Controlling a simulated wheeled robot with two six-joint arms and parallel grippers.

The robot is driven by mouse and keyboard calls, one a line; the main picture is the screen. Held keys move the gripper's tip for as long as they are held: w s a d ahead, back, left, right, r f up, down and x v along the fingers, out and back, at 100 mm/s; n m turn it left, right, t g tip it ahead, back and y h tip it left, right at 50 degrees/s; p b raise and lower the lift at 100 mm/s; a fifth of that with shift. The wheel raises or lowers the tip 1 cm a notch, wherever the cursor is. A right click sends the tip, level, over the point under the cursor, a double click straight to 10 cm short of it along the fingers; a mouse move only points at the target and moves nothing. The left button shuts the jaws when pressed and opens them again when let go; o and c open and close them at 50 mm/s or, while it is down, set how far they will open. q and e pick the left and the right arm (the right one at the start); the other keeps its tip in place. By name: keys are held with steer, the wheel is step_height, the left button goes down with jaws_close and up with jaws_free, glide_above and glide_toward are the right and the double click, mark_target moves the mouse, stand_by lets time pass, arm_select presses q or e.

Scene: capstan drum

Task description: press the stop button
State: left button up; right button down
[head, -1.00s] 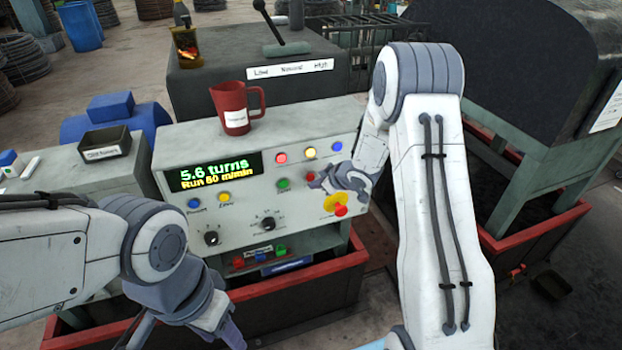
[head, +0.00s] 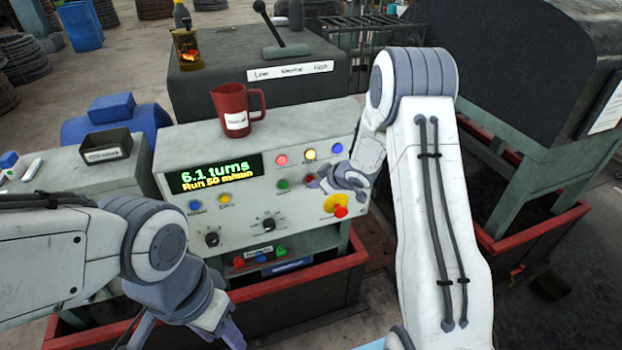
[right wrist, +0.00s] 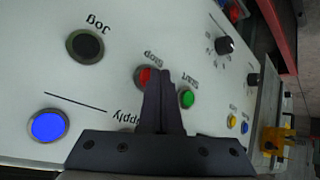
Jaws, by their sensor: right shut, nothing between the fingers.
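The stop button is a red button (right wrist: 145,77) labelled "Stop" on the control panel, between the green Start button (right wrist: 187,98) and the black Jog button (right wrist: 85,45). In the head view the red stop button (head: 310,178) shows only in part beside my right gripper (head: 318,183). My right gripper is shut and empty. In the right wrist view its fingertips (right wrist: 163,75) overlap the button's edge; I cannot tell whether they touch it. My left gripper (head: 186,335) is low in front of the machine, its fingers spread apart and partly cut off by the frame.
The panel's display (head: 213,174) reads "6.1 turns" above a run line. A red and yellow emergency button (head: 340,211) sits below my right gripper. A red mug (head: 238,110) stands on the panel housing. Knobs and lamps surround the buttons. A dark machine (head: 535,60) stands at right.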

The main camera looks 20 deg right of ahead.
steer(key=shift+w+p, duration=0.35)
steer(key=shift+w, duration=0.1)
stand_by(0.6)
stand_by(0.4)
steer(key=shift+s+b, duration=0.35)
steer(key=shift+s, duration=0.5)
steer(key=s+b, duration=0.1)
steer(key=s, duration=0.4)
steer(key=shift+d+b, duration=0.1)
steer(key=shift+b, duration=0.2)
stand_by(0.3)
